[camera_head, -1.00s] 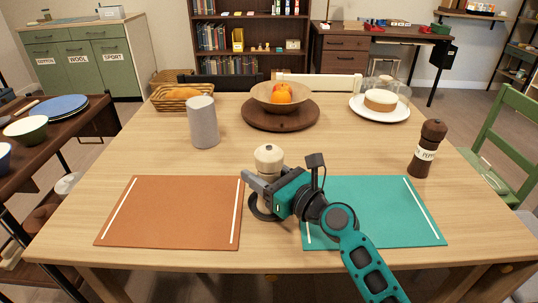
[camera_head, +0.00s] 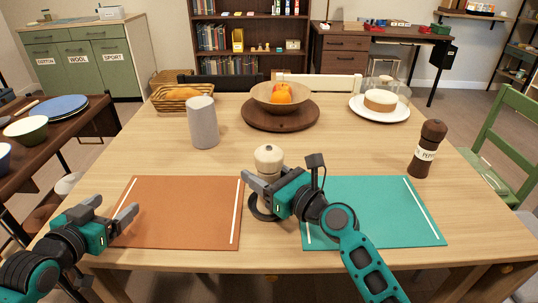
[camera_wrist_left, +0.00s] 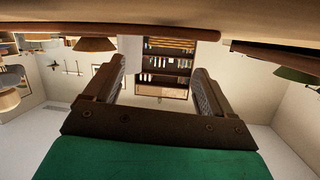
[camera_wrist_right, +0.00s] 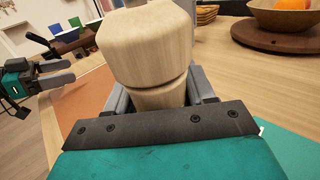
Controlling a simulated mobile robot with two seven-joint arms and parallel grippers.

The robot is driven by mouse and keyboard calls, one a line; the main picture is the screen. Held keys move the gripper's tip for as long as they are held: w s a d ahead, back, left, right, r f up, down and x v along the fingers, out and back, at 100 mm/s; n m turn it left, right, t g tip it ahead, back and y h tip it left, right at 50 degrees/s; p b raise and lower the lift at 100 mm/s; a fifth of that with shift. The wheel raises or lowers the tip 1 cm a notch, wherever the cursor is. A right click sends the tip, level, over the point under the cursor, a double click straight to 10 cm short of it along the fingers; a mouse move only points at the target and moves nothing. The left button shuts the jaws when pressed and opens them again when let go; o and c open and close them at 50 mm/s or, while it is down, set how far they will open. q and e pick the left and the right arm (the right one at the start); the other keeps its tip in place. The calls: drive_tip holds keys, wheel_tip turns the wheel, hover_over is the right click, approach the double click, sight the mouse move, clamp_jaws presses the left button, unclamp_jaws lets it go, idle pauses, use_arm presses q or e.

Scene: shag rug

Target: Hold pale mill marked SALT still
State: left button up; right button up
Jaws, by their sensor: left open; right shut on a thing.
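The pale mill (camera_head: 268,160) stands upright on the table between the orange mat and the teal mat. Its pale wooden head also fills the middle of the right wrist view (camera_wrist_right: 148,45). No SALT marking shows, as my right gripper covers much of its body. My right gripper (camera_head: 262,190) is shut on the pale mill from the front right. My left gripper (camera_head: 120,215) is open and empty at the left edge of the orange mat, well apart from the mill. The left wrist view shows its spread fingers (camera_wrist_left: 160,90) with nothing between them.
A dark pepper mill (camera_head: 428,150) stands at the right. A grey cylinder (camera_head: 202,122) stands behind the orange mat (camera_head: 180,215). The teal mat (camera_head: 390,215) lies under my right arm. A fruit bowl on a round board (camera_head: 250,117) and a cake plate (camera_head: 365,112) are farther back.

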sight(258, 162)
use_arm(q)
drive_tip(key=d+r+m+h, duration=0.1)
drive_tip(key=d, duration=0.3)
drive_tip(key=d+r+h, duration=0.1)
drive_tip(key=d+h, duration=0.1)
drive_tip(key=d, duration=0.3)
drive_tip(key=d+r+m+h, duration=0.1)
drive_tip(key=d+r+h, duration=0.1)
drive_tip(key=d, duration=0.2)
drive_tip(key=shift+d+m, duration=0.15)
drive_tip(key=shift+m, duration=0.15)
drive_tip(key=s+d+r+m+g+h, duration=0.1)
drive_tip(key=d+r+m+h, duration=0.15)
drive_tip(key=d, duration=0.35)
drive_tip(key=s+d+r+m+g+h, duration=0.1)
drive_tip(key=s+d+r+h, duration=0.1)
drive_tip(key=d+r+h, duration=0.3)
drive_tip(key=shift+y, duration=0.75)
drive_tip(key=x, duration=0.4)
drive_tip(key=f+x, duration=0.1)
drive_tip(key=x, duration=0.3)
drive_tip(key=f+x, duration=0.1)
drive_tip(key=x, duration=0.3)
drive_tip(key=shift+w+d, duration=0.1)
drive_tip(key=c, duration=1)
drive_tip(key=shift+m+g+h, duration=0.5)
drive_tip(key=shift+m, duration=0.15)
